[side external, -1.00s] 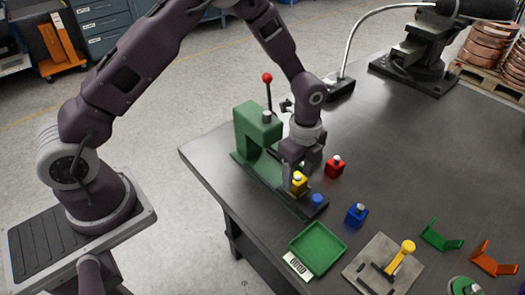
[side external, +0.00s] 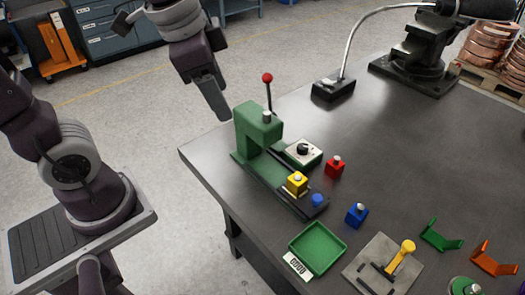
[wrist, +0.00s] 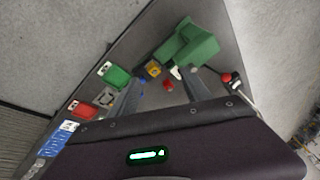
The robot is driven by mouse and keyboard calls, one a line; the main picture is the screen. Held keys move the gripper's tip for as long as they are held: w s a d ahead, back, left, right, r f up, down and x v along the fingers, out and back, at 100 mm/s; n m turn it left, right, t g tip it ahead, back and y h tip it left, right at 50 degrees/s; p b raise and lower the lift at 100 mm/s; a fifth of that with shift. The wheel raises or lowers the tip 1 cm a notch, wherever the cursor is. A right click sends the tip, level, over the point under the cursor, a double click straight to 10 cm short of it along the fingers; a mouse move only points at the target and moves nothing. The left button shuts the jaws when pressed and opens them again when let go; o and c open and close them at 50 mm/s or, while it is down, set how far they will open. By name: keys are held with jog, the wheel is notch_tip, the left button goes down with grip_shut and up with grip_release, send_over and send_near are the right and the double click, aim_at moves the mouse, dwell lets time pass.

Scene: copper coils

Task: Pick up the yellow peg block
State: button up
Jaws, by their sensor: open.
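The yellow peg block (side external: 297,186) stands upright on the dark base rail of the green press (side external: 258,128), with a small light knob on its top. In the wrist view the yellow block (wrist: 153,69) appears small and distant, between the lines of my two fingers. My gripper (wrist: 164,78) is open and empty, its fingers apart. In the side view my gripper (side external: 212,100) hangs well away from the block, up and left of the press; one finger largely hides the other there.
A blue knob (side external: 317,200) sits just right of the yellow block. A red block (side external: 335,166), a blue block (side external: 356,214) and a control box (side external: 304,152) stand close by. The press's red-topped lever (side external: 268,90) sticks up. A green tray (side external: 322,245) lies in front.

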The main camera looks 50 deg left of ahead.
jog(key=s+a+r+n+t, duration=0.1)
jog(key=s+n, duration=0.4)
jog(key=s, duration=0.4)
jog(key=shift+t, duration=0.3)
jog(key=shift+o, duration=0.6)
jog(key=shift+s+f+n, duration=0.1)
jog(key=shift+s+n, duration=0.3)
jog(key=shift+s, duration=0.05)
jog(key=m+g, duration=0.5)
jog(key=m, duration=1.3)
send_over(298, 178)
notch_tip(298, 178, down, 22)
jog(key=shift+w+d+r, duration=0.1)
jog(key=shift+w+d, duration=0.05)
jog(key=f, duration=0.7)
jog(key=shift+a+f, duration=0.2)
jog(key=shift+f, duration=0.1)
grip_shut()
